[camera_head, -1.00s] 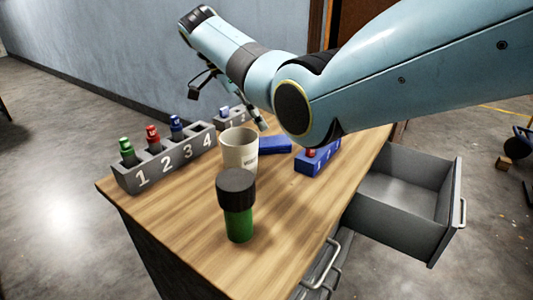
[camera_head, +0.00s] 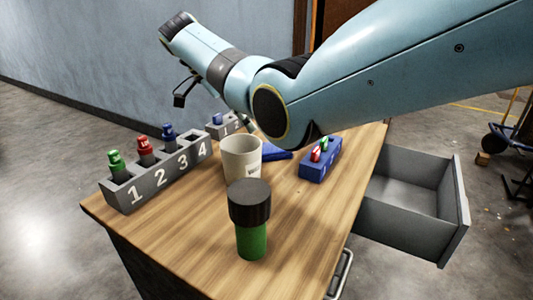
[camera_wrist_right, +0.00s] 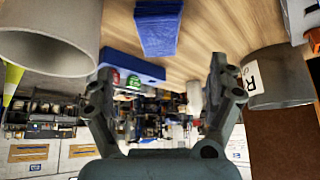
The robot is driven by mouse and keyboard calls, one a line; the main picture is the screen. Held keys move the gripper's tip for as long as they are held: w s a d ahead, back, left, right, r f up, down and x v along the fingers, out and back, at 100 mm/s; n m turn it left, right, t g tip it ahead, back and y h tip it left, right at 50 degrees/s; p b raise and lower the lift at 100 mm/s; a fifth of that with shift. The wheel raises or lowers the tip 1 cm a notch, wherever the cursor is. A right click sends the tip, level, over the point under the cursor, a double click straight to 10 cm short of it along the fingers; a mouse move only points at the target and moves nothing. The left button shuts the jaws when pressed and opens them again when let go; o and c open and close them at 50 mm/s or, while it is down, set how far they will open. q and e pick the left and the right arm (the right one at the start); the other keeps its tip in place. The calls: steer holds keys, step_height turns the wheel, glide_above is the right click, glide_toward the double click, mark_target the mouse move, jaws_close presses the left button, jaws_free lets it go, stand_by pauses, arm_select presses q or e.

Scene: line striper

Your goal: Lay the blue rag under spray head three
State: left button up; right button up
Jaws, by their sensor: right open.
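The blue rag (camera_head: 275,153) lies on the wooden bench behind the beige cup (camera_head: 241,158), which partly hides it. The grey rack (camera_head: 160,178) is numbered 1 to 4. It holds a green spray head (camera_head: 116,160) at 1, a red one (camera_head: 144,146) at 2 and a blue spray head three (camera_head: 168,133) at 3; slot 4 looks empty. My right gripper (camera_wrist_right: 160,68) is open and empty. In the right wrist view the rag (camera_wrist_right: 157,28) shows beyond its fingers, apart from them. My left gripper is not in view.
A green bottle with black cap (camera_head: 250,215) stands at the front. A blue rack (camera_head: 320,165) holds red and green pieces. A smaller grey rack (camera_head: 224,126) stands at the back. An open drawer (camera_head: 410,200) juts out right.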

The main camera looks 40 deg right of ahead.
steer(key=x, duration=1)
steer(key=shift+f, duration=0.1)
steer(key=c, duration=1.3)
